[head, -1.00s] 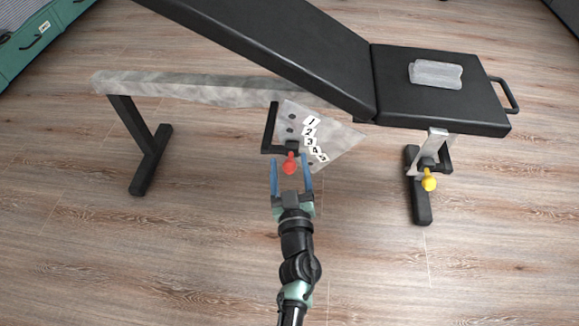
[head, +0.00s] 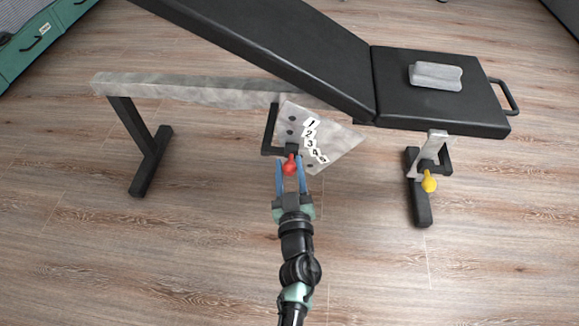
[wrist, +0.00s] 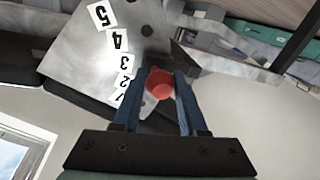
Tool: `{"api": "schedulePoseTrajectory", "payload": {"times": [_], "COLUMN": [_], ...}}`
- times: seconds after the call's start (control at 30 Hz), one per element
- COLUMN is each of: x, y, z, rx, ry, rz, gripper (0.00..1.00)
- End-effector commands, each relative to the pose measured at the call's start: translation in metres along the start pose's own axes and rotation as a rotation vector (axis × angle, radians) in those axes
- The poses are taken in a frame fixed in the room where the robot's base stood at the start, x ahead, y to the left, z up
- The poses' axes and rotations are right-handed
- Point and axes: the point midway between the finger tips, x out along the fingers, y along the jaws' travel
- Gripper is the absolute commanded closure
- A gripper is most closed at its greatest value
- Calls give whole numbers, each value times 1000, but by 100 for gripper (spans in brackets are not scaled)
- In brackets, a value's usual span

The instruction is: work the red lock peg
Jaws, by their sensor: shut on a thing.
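The red lock peg (head: 290,164) sticks out toward me from the front of the numbered grey plate (head: 335,150) under the bench's raised backrest. My gripper (head: 290,172) has its two blue fingers closed on the peg's red knob, one finger on each side. In the wrist view the knob (wrist: 160,84) sits between the fingertips. The plate has a column of dark holes and labels 1 to 5. The peg is near the lower labels, but the hole behind it is hidden.
A yellow knob (head: 429,181) is on the bench's right leg. The black seat (head: 420,105) carries a grey, ridged block (head: 436,76). A grey beam (head: 185,89) runs left to a black leg (head: 147,160). The wooden floor in front is clear.

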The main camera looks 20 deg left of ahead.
Motion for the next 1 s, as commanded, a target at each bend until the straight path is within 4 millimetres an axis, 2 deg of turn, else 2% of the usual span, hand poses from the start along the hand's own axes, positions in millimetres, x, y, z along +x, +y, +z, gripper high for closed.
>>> {"api": "schedulePoseTrajectory", "payload": {"times": [0.77, 1.0], "x": [-1, -21], "y": [0, -4], "z": [0, -2], "rx": [1, 3], "ry": [-1, -5], "rz": [0, 0], "gripper": [100, 100]}}
